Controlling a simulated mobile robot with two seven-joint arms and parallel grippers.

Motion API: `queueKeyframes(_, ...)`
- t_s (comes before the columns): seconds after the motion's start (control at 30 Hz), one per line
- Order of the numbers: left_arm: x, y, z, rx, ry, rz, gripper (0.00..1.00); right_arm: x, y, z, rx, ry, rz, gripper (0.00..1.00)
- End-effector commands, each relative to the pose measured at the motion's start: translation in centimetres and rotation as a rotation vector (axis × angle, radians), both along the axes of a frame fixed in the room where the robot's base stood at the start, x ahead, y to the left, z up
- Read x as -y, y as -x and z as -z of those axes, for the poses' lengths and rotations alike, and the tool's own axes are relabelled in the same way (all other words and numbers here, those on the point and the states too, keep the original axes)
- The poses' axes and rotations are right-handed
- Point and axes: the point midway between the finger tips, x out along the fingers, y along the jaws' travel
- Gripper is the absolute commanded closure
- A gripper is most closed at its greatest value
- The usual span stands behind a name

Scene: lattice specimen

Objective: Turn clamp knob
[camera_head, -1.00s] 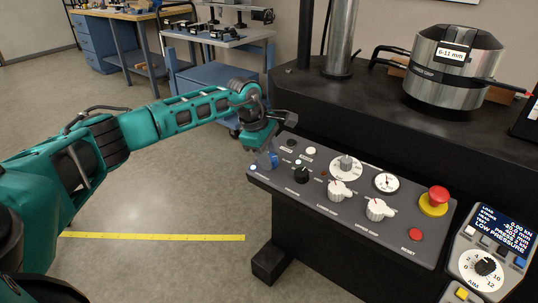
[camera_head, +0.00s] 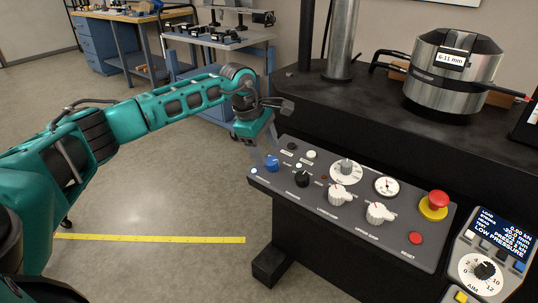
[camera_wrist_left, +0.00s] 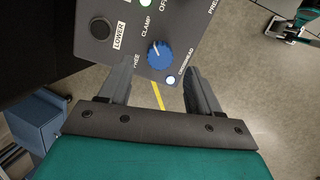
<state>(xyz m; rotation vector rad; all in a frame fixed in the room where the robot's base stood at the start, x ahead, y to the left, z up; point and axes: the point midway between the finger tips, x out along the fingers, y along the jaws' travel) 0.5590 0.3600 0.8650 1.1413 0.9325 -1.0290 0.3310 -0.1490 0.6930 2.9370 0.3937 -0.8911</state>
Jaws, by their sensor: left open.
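The clamp knob is a round blue knob at the left end of the grey control panel in the head view (camera_head: 271,163), and it also shows in the left wrist view (camera_wrist_left: 159,54). A white mark on it points up and to the left, near the CLAMP and FREE lettering. My left gripper (camera_head: 264,149) is open just above the knob. In the left wrist view the two fingers of my left gripper (camera_wrist_left: 157,72) stand apart on either side, with nothing between them. The knob appears beyond the fingertips, not gripped. My right gripper is not in view.
The panel (camera_head: 310,208) also carries a black knob (camera_head: 302,179), white knobs (camera_head: 338,195), a gauge (camera_head: 386,187) and a red stop button (camera_head: 435,202). A lit handset (camera_head: 486,260) is at right. A metal cylinder (camera_head: 452,72) stands on the black machine bed. Floor left is open.

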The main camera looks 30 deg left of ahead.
Motion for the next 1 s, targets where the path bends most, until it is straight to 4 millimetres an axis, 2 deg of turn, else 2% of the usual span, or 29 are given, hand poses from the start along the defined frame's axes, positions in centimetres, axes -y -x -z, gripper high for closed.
queueKeyframes(0.03,-0.3,0.3,-1.5,0.005,-0.001,0.000,0.37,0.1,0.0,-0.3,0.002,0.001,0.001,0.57)
queueKeyframes(0.2,-0.8,1.3,-4.9,0.004,0.000,-0.002,0.37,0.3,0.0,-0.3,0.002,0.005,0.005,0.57)
queueKeyframes(0.4,-1.2,2.1,-7.5,0.002,0.000,0.000,0.37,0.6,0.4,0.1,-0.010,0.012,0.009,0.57)
queueKeyframes(0.57,-1.3,2.3,-8.2,0.000,0.000,0.000,0.37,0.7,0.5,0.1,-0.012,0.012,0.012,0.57)
queueKeyframes(1.0,-1.3,2.3,-8.2,0.000,0.000,0.000,0.37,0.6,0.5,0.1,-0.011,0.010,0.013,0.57)
